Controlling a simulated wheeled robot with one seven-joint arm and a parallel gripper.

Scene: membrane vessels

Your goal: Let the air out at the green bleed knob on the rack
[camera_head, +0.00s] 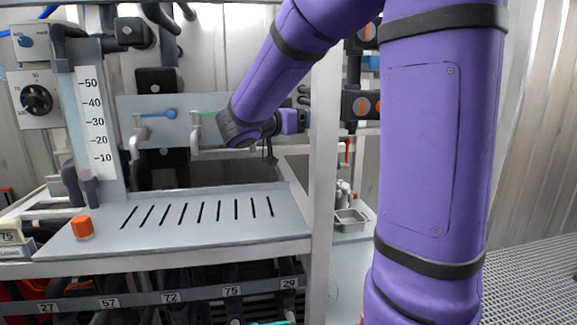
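My gripper (270,152) is a small dark shape below my wrist, in front of the panel and to the right of the green part. Its fingers are too small and dark to tell open from shut. I see nothing clearly held in it.
A tap with a blue lever (160,114) is left of the green part. Below is a grey slotted shelf (285,228) with an orange cap (82,227). A scaled gauge tube (93,120) stands at left. A pale upright post (323,170) stands right of my gripper.

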